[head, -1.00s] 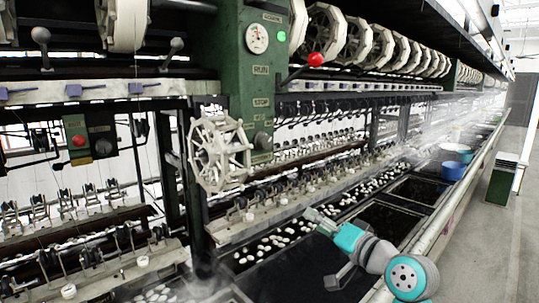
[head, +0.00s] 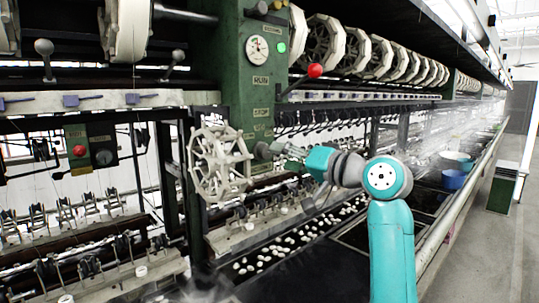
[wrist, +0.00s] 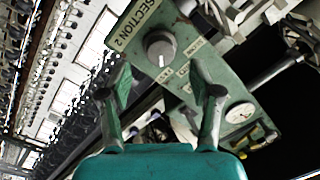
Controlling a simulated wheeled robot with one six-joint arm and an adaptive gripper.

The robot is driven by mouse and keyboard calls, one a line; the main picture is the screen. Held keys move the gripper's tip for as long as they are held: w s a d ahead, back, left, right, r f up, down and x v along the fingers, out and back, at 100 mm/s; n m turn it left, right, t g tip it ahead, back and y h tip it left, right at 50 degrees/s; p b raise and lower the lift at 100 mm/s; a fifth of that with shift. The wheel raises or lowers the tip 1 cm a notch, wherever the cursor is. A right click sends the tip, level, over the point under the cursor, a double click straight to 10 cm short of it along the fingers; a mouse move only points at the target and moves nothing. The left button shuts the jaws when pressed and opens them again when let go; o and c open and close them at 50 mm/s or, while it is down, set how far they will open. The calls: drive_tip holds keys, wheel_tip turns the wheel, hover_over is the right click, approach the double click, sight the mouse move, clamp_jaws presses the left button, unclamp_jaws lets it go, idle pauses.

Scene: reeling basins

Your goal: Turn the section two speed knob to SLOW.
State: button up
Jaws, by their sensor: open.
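The section two speed knob (wrist: 160,47) is a round grey knob on a green panel (wrist: 139,52) lettered "SECTION 2" in the wrist view. Smaller labels beside it are too blurred to read, and its setting cannot be told. In the head view the knob (head: 262,150) is a dark round shape low on the green post, beside a pale spoked handwheel (head: 219,163). My gripper (head: 283,148) is just right of it, pointing at it. In the wrist view my gripper (wrist: 161,80) is open and empty, its fingers apart with the knob framed beyond the gap.
A red-balled lever (head: 315,70) sticks out above my arm. A gauge (head: 258,49) and a green lamp (head: 281,47) sit higher on the post. Basins with white cocoons (head: 262,262) lie below. A concrete aisle (head: 470,240) is free at the right.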

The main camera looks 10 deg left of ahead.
sight(267, 153)
drive_tip(key=shift+x, duration=2.55)
drive_tip(key=c, duration=1.1)
